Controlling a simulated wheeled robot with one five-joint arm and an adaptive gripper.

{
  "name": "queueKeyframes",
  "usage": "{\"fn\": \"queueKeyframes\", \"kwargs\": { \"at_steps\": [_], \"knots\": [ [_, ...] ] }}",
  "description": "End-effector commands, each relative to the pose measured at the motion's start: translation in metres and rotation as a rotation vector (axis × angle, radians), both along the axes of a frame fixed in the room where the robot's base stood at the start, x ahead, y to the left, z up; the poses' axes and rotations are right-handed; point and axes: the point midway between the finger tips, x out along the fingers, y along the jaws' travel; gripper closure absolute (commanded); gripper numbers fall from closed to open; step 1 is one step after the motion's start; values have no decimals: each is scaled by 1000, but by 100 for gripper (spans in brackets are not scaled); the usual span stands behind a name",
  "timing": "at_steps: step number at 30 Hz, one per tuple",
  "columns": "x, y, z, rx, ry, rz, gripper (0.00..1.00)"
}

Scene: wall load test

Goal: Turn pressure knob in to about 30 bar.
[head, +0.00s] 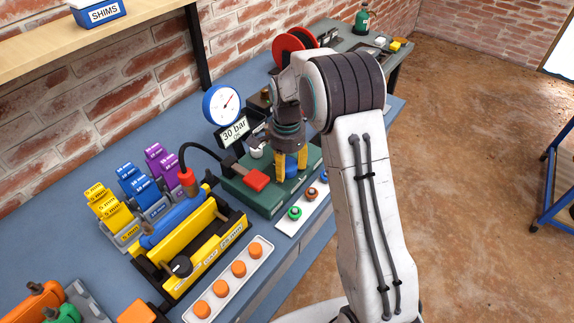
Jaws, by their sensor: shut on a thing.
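My gripper (290,170) points down over the dark green pump box (248,196), its yellow fingers shut on a blue knob (291,170) on the box's top. The fingers hide part of the knob. A round pressure gauge (222,104) with a blue rim and white face stands behind the box; its needle is too small to read exactly. Below the gauge, a display sign (235,132) reads "30 bar", with a small second line that looks like "OK". A red lever or handle (257,180) lies on the box's left part.
A black hose (205,150) runs from the box to a yellow press (190,240) with a blue cylinder. White trays hold orange knobs (238,268) and coloured buttons (295,213) at the front. Yellow, blue and purple block sets (132,180) stand left. A shelf (100,45) overhangs the back.

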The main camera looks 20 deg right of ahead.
Motion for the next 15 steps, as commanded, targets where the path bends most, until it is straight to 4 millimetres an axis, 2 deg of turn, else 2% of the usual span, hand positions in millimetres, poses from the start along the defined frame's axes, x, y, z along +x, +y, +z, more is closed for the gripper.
{"fn": "queueKeyframes", "kwargs": {
  "at_steps": [3, 4, 12, 15],
  "knots": [
    [-3, 0, -3, 0, 12, 1, 80],
    [-3, 0, -3, 0, 12, 2, 44],
    [-1, 0, -1, 0, 5, 2, 20],
    [-1, 0, -1, 0, 3, 2, 19]
  ]
}}
